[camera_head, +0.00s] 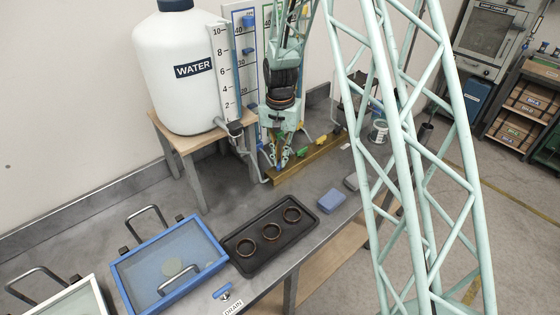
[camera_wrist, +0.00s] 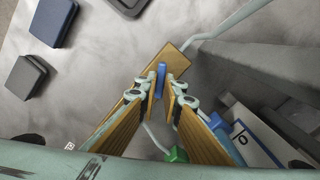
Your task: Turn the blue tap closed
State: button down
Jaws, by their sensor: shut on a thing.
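The blue tap (camera_wrist: 160,80) shows in the wrist view as a small blue lever at the end of a wooden bar (camera_wrist: 157,62). My gripper (camera_wrist: 161,88) is shut on it, with one fingertip on each side of the lever. In the head view my gripper (camera_head: 278,163) points down at the left end of the wooden bar (camera_head: 322,149). There the fingers mostly hide the blue tap.
A green tap (camera_head: 302,152) sits farther along the bar. A white water tank (camera_head: 180,90) stands on a wooden stand to the left. A black tray with rings (camera_head: 268,262), a blue-framed tray (camera_head: 120,270) and a blue block (camera_head: 331,201) lie in front.

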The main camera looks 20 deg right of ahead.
jog(key=m+b, duration=0.1)
jog(key=m, duration=0.5)
jog(key=shift+d, duration=0.1)
jog(key=shift+m, duration=0.3)
dwell(0.4)
jog(key=c, duration=2.8)
grip_release()
jog(key=shift+s, duration=0.1)
jog(key=shift+r, duration=0.1)
jog(key=shift+r, duration=5.95)
